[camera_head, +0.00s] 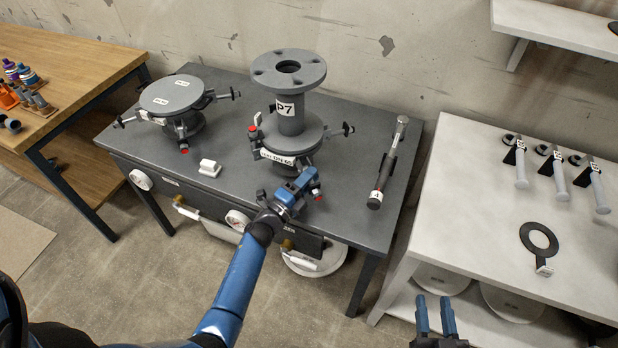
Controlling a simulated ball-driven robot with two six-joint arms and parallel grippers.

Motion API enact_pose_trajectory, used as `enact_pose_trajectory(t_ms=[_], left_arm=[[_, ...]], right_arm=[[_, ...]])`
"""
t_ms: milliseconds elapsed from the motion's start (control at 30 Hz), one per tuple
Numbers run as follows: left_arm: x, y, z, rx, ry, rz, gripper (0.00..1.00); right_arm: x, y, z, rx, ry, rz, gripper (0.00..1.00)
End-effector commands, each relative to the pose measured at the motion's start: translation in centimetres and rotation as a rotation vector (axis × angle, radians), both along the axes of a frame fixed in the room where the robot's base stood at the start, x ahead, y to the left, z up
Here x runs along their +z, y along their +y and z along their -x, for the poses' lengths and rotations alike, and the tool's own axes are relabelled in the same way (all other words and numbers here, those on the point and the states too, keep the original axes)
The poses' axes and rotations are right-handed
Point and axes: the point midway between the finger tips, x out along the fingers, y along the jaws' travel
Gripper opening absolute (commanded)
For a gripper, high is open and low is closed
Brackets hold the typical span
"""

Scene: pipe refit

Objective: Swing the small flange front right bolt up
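The grey flange (315,133) with the "DN 65" label stands on the dark table, and a pipe piece (290,112) marked "P7" stands upright on it. Swing bolts stick out around it: one at the right (341,131), one at the left (254,128). A red-tipped bolt end (316,193) shows at the front right, right at my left gripper (301,182). The gripper's blue body hides most of that bolt, and I cannot tell whether the fingers grip it. My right gripper (436,314) is open and empty at the bottom, away from the flange.
A second flange (172,95) with a flat cover and swing bolts stands at the left. A white block (209,167) and a torque wrench (388,165) lie on the table. The white table (474,185) at the right holds several tools and a black ring gasket (526,238).

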Motion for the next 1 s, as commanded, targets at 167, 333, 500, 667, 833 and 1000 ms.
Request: enact_pose_trajectory(t_ms=[167,333,500,667,833,1000], left_arm=[[-0.1,0.0,0.0,0.000,0.001,-0.001,0.00],[0.0,0.0,0.0,0.000,0.004,0.001,0.00],[0.4,0.0,0.0,0.000,0.032,0.015,0.00],[1.0,0.0,0.1,0.000,0.095,0.046,0.00],[1.6,0.0,0.0,0.001,0.195,0.097,0.00],[2.1,0.0,-0.1,0.000,0.306,0.154,0.00]], right_arm=[[0.0,0.0,0.0,0.000,0.000,0.000,0.40],[0.1,0.0,0.0,0.000,0.000,0.000,0.40],[1.2,0.0,0.0,0.000,0.000,0.000,0.40],[3.3,0.0,0.0,0.000,0.000,0.000,0.40],[6.4,0.0,0.0,0.000,0.000,0.000,0.40],[9.6,0.0,0.0,0.000,0.000,0.000,0.40]])
